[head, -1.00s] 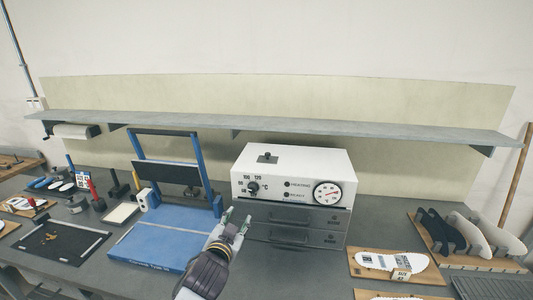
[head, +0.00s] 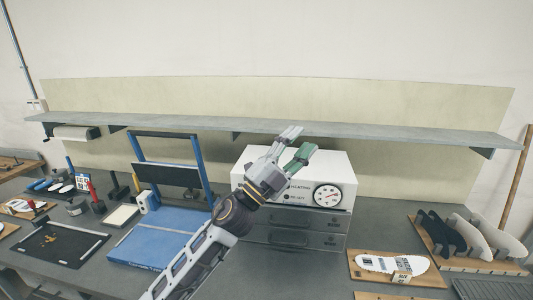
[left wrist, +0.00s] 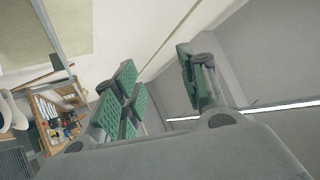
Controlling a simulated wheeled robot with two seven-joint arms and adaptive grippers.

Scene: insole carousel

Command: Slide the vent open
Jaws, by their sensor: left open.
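The white oven (head: 335,168) stands on the bench with a dial gauge on its front and two grey drawers below. The vent on its top is hidden in the head view behind my left gripper (head: 298,141). My left gripper is open and empty, its fingers pointing up and right in front of the oven's top. How far it is above the top I cannot tell. In the left wrist view the green-padded fingers (left wrist: 160,88) are spread, with only wall and ceiling between them. My right gripper is not in view.
A grey shelf (head: 380,133) runs along the wall, close behind the fingertips in the picture. A blue press (head: 160,240) stands left of the oven. Boards with a white insole (head: 385,262) and dark and pale shoe forms (head: 470,232) lie to the right.

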